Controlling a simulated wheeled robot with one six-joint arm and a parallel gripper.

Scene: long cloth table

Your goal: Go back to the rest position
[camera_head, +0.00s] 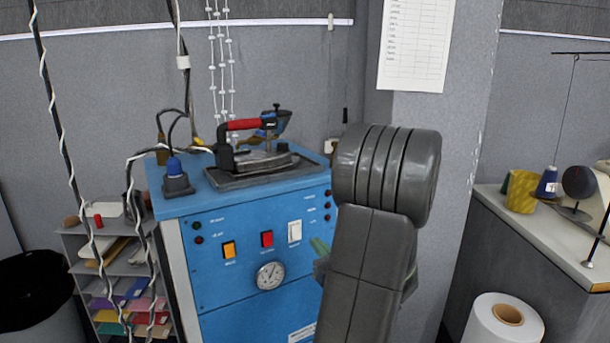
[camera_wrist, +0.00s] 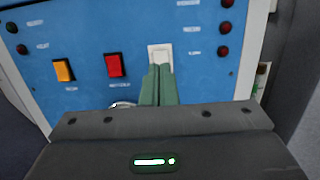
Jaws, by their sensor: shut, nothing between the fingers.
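My gripper (camera_wrist: 159,70) is shut and empty. Its two green fingers lie together in the wrist view, their tips over the lower part of the white rocker switch (camera_wrist: 160,54) on the blue machine's front panel (camera_wrist: 195,75). I cannot tell whether they touch it. In the head view only a bit of the green fingers (camera_head: 319,246) shows beside my grey arm, which hides the rest. The white switch (camera_head: 295,231) is clear of the arm there, right of a red switch (camera_head: 267,239) and an orange switch (camera_head: 229,249).
An iron with a red handle (camera_head: 243,125) rests on the machine's top. A shelf unit (camera_head: 84,268) and dark bin (camera_head: 38,305) stand left. On the right are a counter (camera_head: 548,227) with thread cones and a white roll (camera_head: 482,325). A grey pillar (camera_head: 425,125) stands behind my arm.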

